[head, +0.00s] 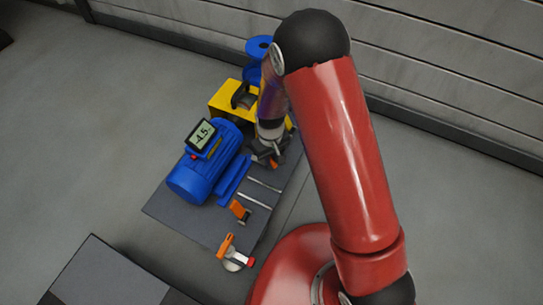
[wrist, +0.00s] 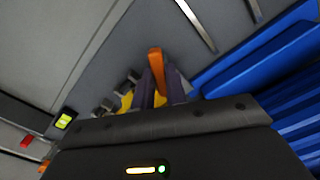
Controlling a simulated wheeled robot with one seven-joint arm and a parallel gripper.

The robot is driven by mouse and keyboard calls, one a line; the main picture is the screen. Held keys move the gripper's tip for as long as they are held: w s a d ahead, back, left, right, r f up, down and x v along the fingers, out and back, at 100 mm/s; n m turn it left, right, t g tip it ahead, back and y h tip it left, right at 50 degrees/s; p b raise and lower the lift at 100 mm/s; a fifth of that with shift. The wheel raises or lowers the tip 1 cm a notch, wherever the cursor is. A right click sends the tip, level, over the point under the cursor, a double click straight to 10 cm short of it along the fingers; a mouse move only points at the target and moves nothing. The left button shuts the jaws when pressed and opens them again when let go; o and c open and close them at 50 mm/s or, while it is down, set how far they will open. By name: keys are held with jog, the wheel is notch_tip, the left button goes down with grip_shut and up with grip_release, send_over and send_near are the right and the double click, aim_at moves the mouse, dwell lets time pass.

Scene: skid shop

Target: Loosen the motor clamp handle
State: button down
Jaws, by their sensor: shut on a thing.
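An orange handle (wrist: 156,62) stands between the dark fingers of my gripper (wrist: 160,90) in the wrist view, and the fingers are shut on it. I take it for the motor clamp handle; its lower end is hidden between the fingers. In the head view my gripper (head: 268,157) is low at the right side of the blue motor (head: 196,182), near the yellow guard, and the held handle is largely hidden there. The motor's blue side (wrist: 270,60) fills the right of the wrist view. A small display (head: 201,134) sits on top of the motor.
A yellow guard (head: 225,97) and a blue pump-like body (head: 258,50) stand behind the motor. Two more orange-handled parts (head: 239,210) and (head: 226,245) sit on the grey baseplate (head: 180,217) at the front. Light metal strips (head: 262,186) lie beside the motor. Open floor is left.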

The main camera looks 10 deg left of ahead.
jog(key=n, duration=0.2)
jog(key=shift+n, duration=0.3)
jog(key=n, duration=0.2)
jog(key=shift+n, duration=0.4)
jog(key=c, duration=1.2)
grip_release()
jog(key=shift+c, duration=0.2)
jog(key=shift+r+p, duration=2.2)
jog(key=shift+r, duration=1.35)
